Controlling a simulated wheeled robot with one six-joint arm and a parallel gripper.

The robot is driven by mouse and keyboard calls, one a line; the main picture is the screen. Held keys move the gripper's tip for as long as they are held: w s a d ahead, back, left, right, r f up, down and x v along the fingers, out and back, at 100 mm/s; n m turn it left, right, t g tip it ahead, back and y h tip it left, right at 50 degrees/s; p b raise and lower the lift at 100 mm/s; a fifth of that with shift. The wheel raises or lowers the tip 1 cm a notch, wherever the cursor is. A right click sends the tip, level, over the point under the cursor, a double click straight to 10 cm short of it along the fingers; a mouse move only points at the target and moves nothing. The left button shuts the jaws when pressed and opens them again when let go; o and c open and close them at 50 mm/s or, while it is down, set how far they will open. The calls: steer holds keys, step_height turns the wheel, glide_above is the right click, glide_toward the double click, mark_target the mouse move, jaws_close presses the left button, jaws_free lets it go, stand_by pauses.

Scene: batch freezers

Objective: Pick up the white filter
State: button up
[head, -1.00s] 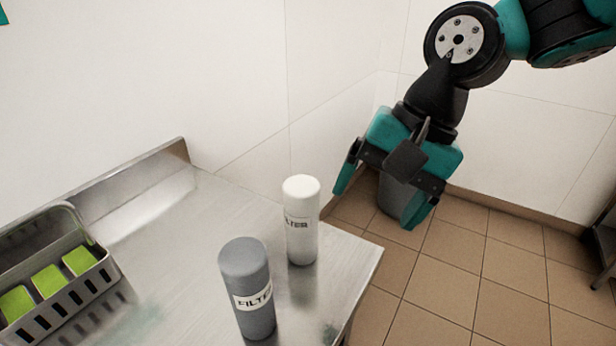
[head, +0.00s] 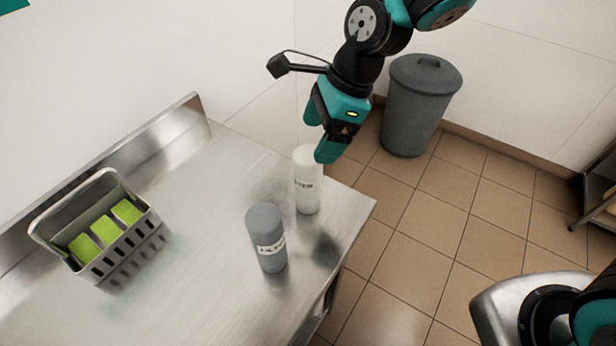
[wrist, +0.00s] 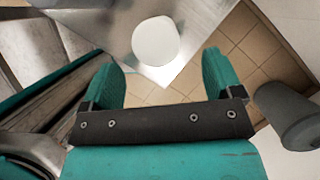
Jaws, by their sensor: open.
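The white filter (head: 308,183) is a white cylinder with a dark-lettered label, standing upright near the right corner of the steel table (head: 190,230). In the wrist view its round white top (wrist: 156,41) shows beyond the fingertips, roughly centred between them. My gripper (head: 322,135) is open and empty, pointing down just above and behind the filter's top in the head view. One finger covers a little of the filter's upper right edge there. The two teal fingers also show in the wrist view (wrist: 160,75), spread apart, with nothing between them. I cannot tell whether a finger touches the filter.
A grey filter (head: 267,238) stands upright close to the left front of the white one. A grey basket (head: 125,250) with green blocks stands farther left. A raised metal edge runs along the wall. A grey lidded bin (head: 418,108) stands on the tiled floor beyond the table.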

mark_target(310, 154)
steer(key=x, duration=0.2)
steer(key=p+x, duration=0.1)
steer(key=x, duration=0.4)
steer(key=shift+s+a+f+p, duration=0.2)
steer(key=shift+s+p, duration=0.1)
steer(key=shift+p, duration=0.1)
steer(key=c, duration=1.5)
steer(key=shift+r, duration=0.15)
